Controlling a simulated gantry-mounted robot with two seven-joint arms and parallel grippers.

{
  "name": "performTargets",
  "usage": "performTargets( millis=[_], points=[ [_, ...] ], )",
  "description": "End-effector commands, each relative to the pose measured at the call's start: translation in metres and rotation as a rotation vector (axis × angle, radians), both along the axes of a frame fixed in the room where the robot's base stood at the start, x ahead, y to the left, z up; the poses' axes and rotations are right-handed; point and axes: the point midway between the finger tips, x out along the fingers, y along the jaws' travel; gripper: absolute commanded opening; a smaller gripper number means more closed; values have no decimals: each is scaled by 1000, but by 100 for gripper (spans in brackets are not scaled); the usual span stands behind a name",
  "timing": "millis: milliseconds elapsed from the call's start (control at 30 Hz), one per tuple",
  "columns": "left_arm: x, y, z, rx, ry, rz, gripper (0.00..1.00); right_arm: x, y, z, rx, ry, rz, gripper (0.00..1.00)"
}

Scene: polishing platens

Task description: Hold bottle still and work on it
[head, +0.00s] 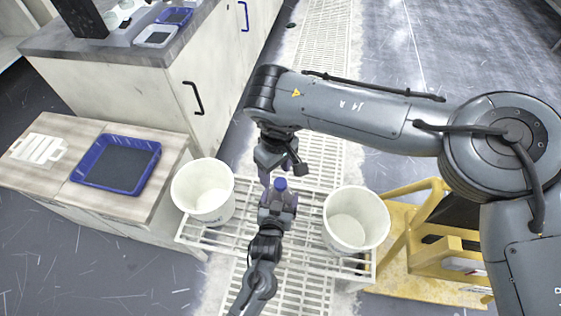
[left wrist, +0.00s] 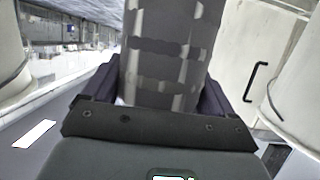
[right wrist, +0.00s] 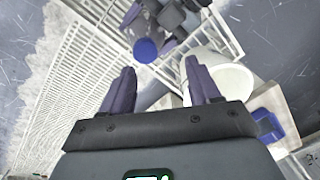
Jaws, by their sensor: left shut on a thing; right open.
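The bottle, with a blue cap (head: 280,184), stands between the two white buckets in the head view. In the left wrist view its greyish body (left wrist: 168,50), banded with shadow, fills the space between the fingers. My left gripper (head: 277,203) is shut around the bottle's body, with the cap showing above the fingers. My right gripper (head: 280,172) is open and empty, pointing down close to the cap. In the right wrist view the blue cap (right wrist: 145,50) lies beyond the open fingertips (right wrist: 162,75), apart from them. The bottle's body is mostly hidden in the head view.
A white bucket (head: 203,193) stands left of the grippers and another bucket (head: 356,220) right, on a white slatted rack (head: 230,237). A blue tray (head: 117,163) lies on the wooden bench at left. A yellow step frame (head: 420,250) stands at right.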

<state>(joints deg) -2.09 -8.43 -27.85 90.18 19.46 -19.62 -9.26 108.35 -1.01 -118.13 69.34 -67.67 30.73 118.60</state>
Motion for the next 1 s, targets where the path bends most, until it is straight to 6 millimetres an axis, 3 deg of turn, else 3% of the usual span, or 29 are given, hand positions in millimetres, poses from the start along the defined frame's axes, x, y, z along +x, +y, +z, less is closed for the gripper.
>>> performTargets(
  millis=[167, 367, 1000],
  points=[
    [0, 0, 0, 0, 0, 0, 1, 2, -4, 1, -23, -2, -169, 61],
    [0, 0, 0, 0, 0, 0, 1, 11, -13, 5, -55, -45, -166, 61],
    [0, 0, 0, 0, 0, 0, 1, 11, -13, -63, -54, -48, -163, 61]
  ],
)
